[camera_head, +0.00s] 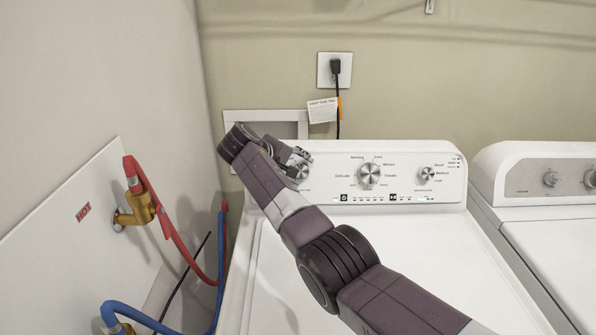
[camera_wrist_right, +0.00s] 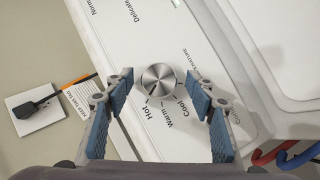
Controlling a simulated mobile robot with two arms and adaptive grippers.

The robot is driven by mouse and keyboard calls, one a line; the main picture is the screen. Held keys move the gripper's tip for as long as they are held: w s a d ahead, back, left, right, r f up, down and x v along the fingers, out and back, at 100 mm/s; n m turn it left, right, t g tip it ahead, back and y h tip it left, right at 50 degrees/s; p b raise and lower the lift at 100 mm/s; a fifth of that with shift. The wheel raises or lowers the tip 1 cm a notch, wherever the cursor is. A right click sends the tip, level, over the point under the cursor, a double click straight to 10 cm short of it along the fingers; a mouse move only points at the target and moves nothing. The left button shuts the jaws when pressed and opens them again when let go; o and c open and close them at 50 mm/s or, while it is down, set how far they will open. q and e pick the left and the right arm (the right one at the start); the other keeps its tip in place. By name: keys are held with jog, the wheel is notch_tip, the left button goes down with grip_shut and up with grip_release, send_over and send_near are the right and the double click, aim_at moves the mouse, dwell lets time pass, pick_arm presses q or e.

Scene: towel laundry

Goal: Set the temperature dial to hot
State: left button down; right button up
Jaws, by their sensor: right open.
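The temperature dial (camera_wrist_right: 158,80) is a round silver knob on the white washer panel, with Hot, Warm, Cool and Cold printed around it. In the right wrist view it sits between the two blue-padded fingers of my right gripper (camera_wrist_right: 160,84). The fingers are open, one on each side, with a visible gap to the knob. I cannot tell for sure which label the dial points at. In the head view my right gripper (camera_head: 296,164) is at the left end of the panel and partly hides this dial. My left gripper is not in view.
The washer panel (camera_head: 327,160) also has a large middle dial (camera_head: 370,173) and a smaller right dial (camera_head: 427,173). A red hose (camera_head: 172,222) and a blue hose (camera_head: 220,262) hang at the left wall. A second machine (camera_head: 545,172) stands at the right. The washer lid is clear.

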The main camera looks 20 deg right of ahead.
jog(key=shift+a+r, duration=0.1)
jog(key=v, duration=1.1)
jog(key=shift+s+a+r, duration=0.2)
jog(key=shift+s+a, duration=0.05)
jog(key=shift+f, duration=0.1)
